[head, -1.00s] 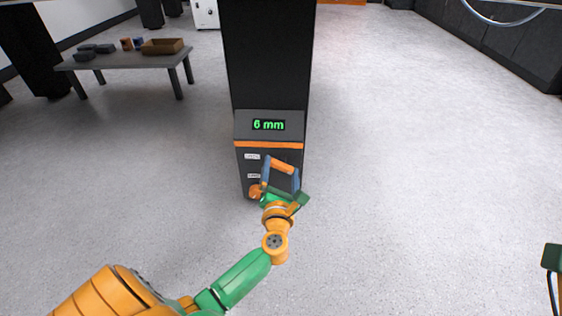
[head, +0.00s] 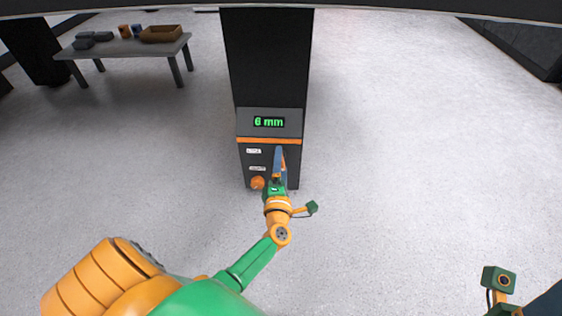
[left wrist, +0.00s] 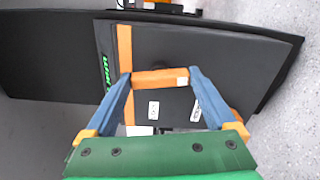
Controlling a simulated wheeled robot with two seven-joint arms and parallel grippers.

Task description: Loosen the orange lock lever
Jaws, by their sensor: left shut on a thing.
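The orange lock lever (left wrist: 160,78) lies between the two blue fingers of my left gripper (left wrist: 161,82), which is shut on it in front of the dark panel. In the head view my left gripper (head: 280,160) is seen nearly edge-on and hides most of the lever. Only a sliver of orange shows beside the finger. The lever's pivot is hidden. Of my right arm, a green wrist part and a blue piece show at the lower right of the head view; its jaws cannot be made out.
The dark column (head: 267,60) carries a display (head: 269,122) reading 6 mm, with an orange stripe (head: 268,141) below. Two small white labels sit on the panel. An orange knob (head: 257,183) is low on the panel's left. A grey table (head: 120,50) stands back left. Floor on the right is clear.

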